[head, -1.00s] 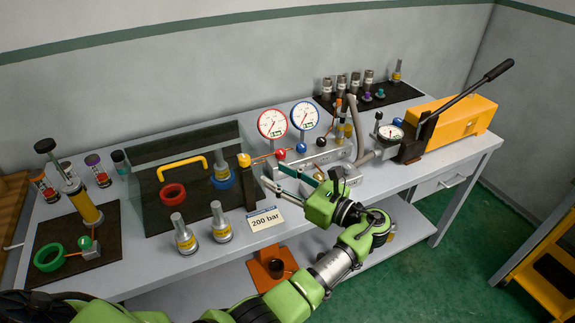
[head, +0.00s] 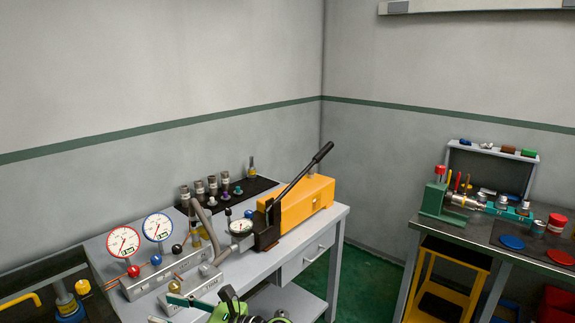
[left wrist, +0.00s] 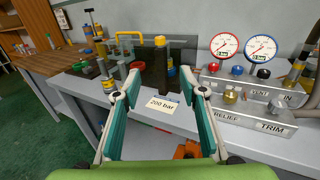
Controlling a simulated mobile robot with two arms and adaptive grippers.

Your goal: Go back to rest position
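My left gripper (head: 180,304) shows at the bottom edge of the head view, its arm mostly cut off below. In the left wrist view its two teal-padded fingers (left wrist: 160,92) are spread wide apart with nothing between them. My gripper is in front of the bench, near the grey valve block (head: 190,292). My right gripper is in neither view.
The grey bench carries two dial gauges (head: 123,242), an orange hand pump (head: 305,200) with a raised black lever, and a glass-shielded area at left. A second bench (head: 480,232) with a green vise and a yellow step stool (head: 445,285) stand to the right.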

